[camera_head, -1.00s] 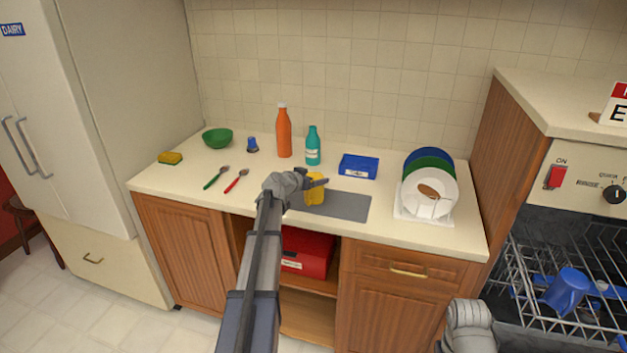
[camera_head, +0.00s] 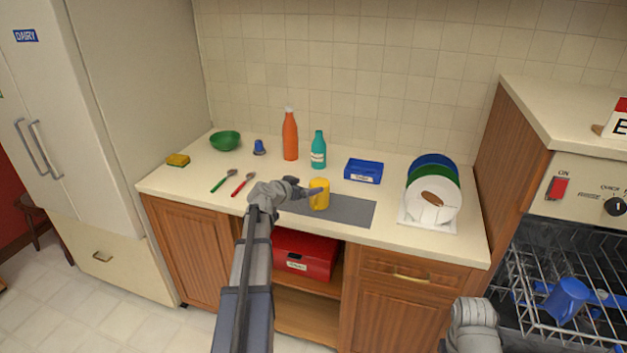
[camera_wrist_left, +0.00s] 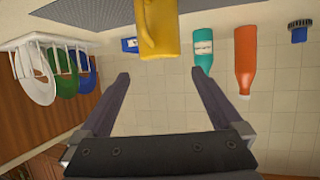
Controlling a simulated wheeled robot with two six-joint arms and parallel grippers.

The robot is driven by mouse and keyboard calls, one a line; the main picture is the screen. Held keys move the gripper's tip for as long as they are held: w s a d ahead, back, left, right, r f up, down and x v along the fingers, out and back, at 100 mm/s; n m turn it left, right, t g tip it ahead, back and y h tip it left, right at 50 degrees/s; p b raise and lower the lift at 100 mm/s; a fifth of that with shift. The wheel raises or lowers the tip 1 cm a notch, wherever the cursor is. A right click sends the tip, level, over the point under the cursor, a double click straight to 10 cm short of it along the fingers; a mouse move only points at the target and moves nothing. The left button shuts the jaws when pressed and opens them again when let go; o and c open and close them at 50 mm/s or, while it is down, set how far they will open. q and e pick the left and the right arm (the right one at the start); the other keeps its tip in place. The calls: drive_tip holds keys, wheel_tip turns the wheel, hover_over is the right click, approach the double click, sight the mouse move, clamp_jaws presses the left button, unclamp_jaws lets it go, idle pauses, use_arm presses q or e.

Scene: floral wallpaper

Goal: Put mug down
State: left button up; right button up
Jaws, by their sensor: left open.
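The yellow mug (camera_head: 319,196) stands upright on the grey mat (camera_head: 350,209) on the counter. It also shows at the top of the left wrist view (camera_wrist_left: 158,28), beyond the fingertips. My left gripper (camera_head: 303,190) is open and empty, just left of the mug in the head view. In the left wrist view its two fingers (camera_wrist_left: 163,82) are spread wide with nothing between them. Whether a fingertip touches the mug is hard to tell. Part of my right arm shows at the bottom right of the head view, but its gripper is out of view.
Behind the mat stand an orange bottle (camera_head: 290,135), a teal bottle (camera_head: 318,150) and a blue box (camera_head: 363,171). A white rack (camera_head: 410,218) with plates is at right. Two spoons (camera_head: 243,184), a green bowl (camera_head: 225,141) and a sponge (camera_head: 178,160) lie left. The dishwasher rack (camera_head: 540,300) is at lower right.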

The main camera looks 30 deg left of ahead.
use_arm(q)
drive_tip(key=shift+p+v, duration=0.35)
drive_tip(key=shift+v, duration=1.1)
use_arm(e)
drive_tip(key=shift+r, duration=0.55)
use_arm(q)
drive_tip(key=s+d+f+m+g+h, duration=0.1)
drive_tip(key=s+d+f+g, duration=0.2)
drive_tip(key=d, duration=0.9)
drive_tip(key=s+d+f+m+g+h, duration=0.2)
drive_tip(key=s+d+f+g, duration=0.15)
drive_tip(key=d, duration=0.75)
drive_tip(key=s+d+f+m+g+h, duration=0.1)
drive_tip(key=s+d+f+g, duration=0.2)
drive_tip(key=d, duration=0.9)
drive_tip(key=s+d+f+g+y, duration=0.2)
drive_tip(key=s+d+y, duration=0.1)
drive_tip(key=s, duration=0.5)
drive_tip(key=s+d+f+g+y, duration=0.2)
drive_tip(key=s+d, duration=0.4)
drive_tip(key=s, duration=0.3)
drive_tip(key=shift+y, duration=0.4)
use_arm(e)
drive_tip(key=shift+c, duration=0.2)
